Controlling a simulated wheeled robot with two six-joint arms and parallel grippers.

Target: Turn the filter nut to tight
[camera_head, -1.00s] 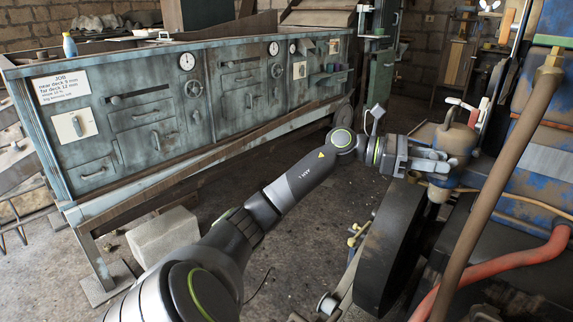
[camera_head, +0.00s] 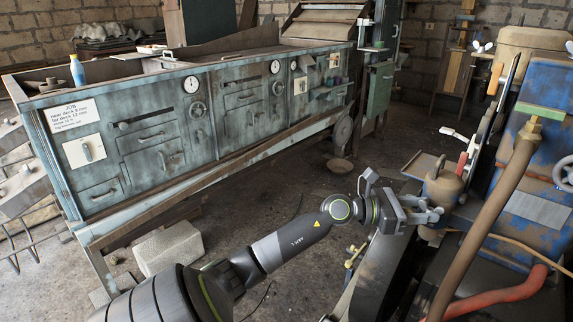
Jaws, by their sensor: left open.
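My left gripper (camera_head: 438,214) reaches in from the left with its jaws open and nothing visible between them. Its pale fingers point right, just in front of and below a small grey-brown canister (camera_head: 443,185) with a knob on top, which looks like the filter. I cannot tell whether the fingers touch it. I cannot pick out the filter nut for certain; the fingers may hide it. My right gripper is out of view.
A thick brown bar (camera_head: 490,220) slants up in front of the engine at right. A red hose (camera_head: 500,296) runs below it. A red-and-white lever (camera_head: 468,152) stands by the canister.

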